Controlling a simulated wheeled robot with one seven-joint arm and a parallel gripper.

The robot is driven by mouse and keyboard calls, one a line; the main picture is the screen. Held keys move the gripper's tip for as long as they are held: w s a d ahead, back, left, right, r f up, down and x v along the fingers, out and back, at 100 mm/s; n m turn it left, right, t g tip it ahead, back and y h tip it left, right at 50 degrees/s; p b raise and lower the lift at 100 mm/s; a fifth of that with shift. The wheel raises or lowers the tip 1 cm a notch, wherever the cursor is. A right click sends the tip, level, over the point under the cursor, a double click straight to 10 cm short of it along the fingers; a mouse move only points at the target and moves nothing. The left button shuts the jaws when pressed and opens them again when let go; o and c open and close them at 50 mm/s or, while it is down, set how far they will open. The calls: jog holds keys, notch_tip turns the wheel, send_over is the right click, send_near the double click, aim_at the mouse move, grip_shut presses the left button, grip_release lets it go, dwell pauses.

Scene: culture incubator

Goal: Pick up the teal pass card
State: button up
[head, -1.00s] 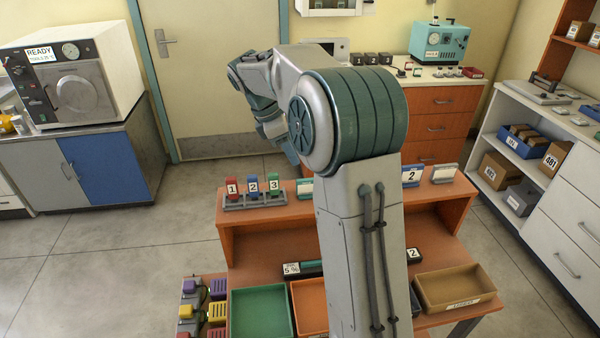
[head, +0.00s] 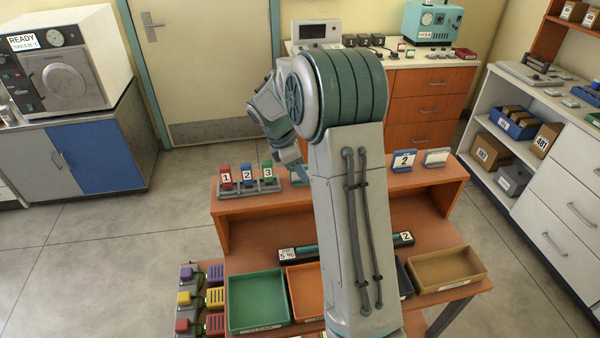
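A small teal item (head: 299,180), which looks like the teal pass card in a stand, is on the raised shelf of the orange-brown bench, just right of the numbered blocks. My arm covers part of it. My gripper (head: 294,165) hangs from the bent arm, pointing down at the shelf, just above or in front of the teal item. Its fingertips are small and partly hidden, so I cannot tell whether they are open or touching the item.
A rack (head: 249,188) with red, blue and green blocks stands close left of the gripper. A blue card marked 2 (head: 403,161) and a pale card stand (head: 437,157) are farther right. Green (head: 257,303) and tan (head: 447,270) trays lie on the lower bench top.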

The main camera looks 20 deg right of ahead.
jog(key=shift+s+d+f, duration=0.1)
jog(key=shift+d+f, duration=0.15)
jog(key=shift+f, duration=0.4)
grip_shut()
jog(key=shift+r, duration=0.15)
